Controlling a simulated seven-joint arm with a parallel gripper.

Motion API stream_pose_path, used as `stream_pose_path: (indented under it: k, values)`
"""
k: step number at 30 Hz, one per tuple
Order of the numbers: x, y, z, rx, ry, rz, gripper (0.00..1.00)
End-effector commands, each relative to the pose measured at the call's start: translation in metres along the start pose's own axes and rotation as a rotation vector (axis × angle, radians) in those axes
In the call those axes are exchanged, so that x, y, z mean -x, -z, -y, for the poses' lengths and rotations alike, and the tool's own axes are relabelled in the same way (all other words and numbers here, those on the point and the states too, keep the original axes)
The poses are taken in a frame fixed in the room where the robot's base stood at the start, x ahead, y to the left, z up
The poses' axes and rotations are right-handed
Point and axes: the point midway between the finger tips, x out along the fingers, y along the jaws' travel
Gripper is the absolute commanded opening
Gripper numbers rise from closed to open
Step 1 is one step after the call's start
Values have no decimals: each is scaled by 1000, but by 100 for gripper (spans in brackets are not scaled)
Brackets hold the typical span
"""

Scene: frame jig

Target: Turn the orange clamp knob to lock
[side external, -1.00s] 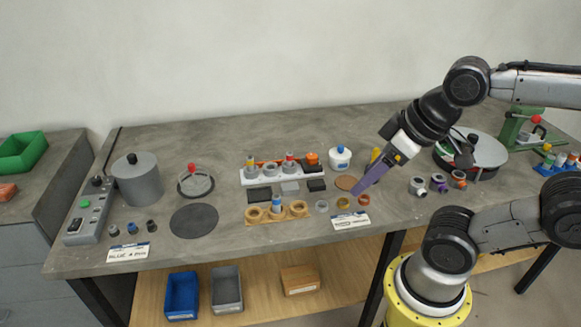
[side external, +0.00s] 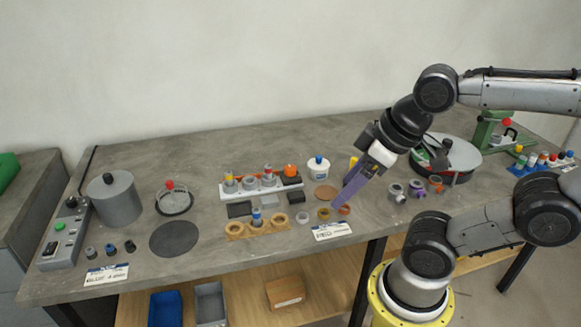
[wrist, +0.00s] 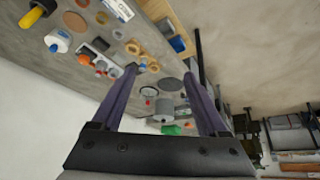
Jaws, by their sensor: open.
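The orange clamp knob (side external: 290,170) sits on a dark block at the right end of a white frame jig (side external: 240,191). Grey round parts with coloured tops stand along the jig. In the wrist view the orange knob (wrist: 84,59) is at the upper left, outside the fingers. My gripper (side external: 342,203) has long purple fingers, pointed down and left over the bench, to the right of and nearer the front than the knob. In the wrist view the fingers of my gripper (wrist: 161,73) are spread apart with nothing held between them.
A white bottle with a blue cap (side external: 318,168) stands just right of the knob. A cork disc (side external: 326,193) and small rings lie near my fingertips. A wooden holder (side external: 236,231) and dark blocks lie in front of the jig. The bench behind the jig is clear.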

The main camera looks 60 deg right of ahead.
Motion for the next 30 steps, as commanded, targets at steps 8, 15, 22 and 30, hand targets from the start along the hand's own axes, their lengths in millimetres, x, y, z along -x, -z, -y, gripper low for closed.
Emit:
stream_pose_path:
  k: [8, 15, 22, 30]
  values:
    - [32, 71, -14, 232, -20, -6, 77]
    - [25, 143, -51, 336, -34, 82, 77]
    - [-17, 204, -113, 379, -24, 197, 77]
    - [-102, 228, -206, 329, 19, 337, 77]
